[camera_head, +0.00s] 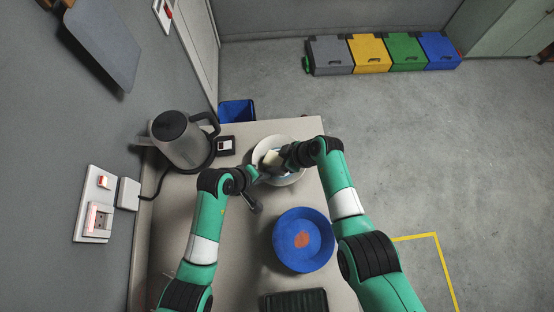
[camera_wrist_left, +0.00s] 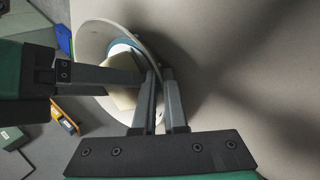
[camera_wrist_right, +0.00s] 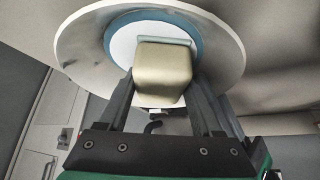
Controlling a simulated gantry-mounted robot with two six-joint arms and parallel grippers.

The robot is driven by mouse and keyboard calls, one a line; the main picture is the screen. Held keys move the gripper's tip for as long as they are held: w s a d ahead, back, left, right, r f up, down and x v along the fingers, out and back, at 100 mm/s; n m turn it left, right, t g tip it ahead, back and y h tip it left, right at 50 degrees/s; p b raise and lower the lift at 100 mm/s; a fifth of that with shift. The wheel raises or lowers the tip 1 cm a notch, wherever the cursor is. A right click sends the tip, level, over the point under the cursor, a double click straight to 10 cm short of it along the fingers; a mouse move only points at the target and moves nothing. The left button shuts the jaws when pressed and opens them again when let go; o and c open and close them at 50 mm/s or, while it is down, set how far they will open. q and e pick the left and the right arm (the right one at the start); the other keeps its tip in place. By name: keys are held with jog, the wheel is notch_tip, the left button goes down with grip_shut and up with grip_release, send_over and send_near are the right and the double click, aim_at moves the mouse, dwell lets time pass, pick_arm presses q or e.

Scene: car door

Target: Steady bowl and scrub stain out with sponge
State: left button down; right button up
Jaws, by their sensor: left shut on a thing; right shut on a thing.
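A white bowl (camera_head: 298,148) with a blue ring inside stands on the table, its middle partly hidden by my grippers. My left gripper (camera_head: 260,174) is shut on the bowl's near-left rim; in the left wrist view the rim (camera_wrist_left: 94,42) runs between its fingers (camera_wrist_left: 160,82). My right gripper (camera_head: 277,160) is shut on a pale yellow sponge (camera_head: 270,157), over the inside of the bowl. In the right wrist view the blocky sponge (camera_wrist_right: 163,72) sits between the fingers (camera_wrist_right: 162,80), in front of the bowl's centre. No stain shows in this bowl; the sponge covers part of it.
A blue dish (camera_head: 284,257) with an orange-brown patch stands nearer on the table (camera_head: 240,270), between my arms. A grey kettle (camera_head: 180,140) is at the left, by a small dark box (camera_head: 225,146). A dark ribbed tray (camera_head: 293,301) lies at the front edge.

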jog(key=shift+w+d+f, duration=0.1)
jog(key=shift+w+d, duration=0.15)
jog(key=shift+w, duration=0.15)
jog(key=shift+s, duration=0.1)
jog(key=shift+s+a, duration=0.4)
jog(key=shift+s, duration=0.35)
jog(key=shift+w+d, duration=0.45)
jog(key=shift+w, duration=0.4)
jog(key=shift+r, duration=0.2)
jog(key=shift+w+r, duration=0.1)
jog(key=shift+r, duration=4.3)
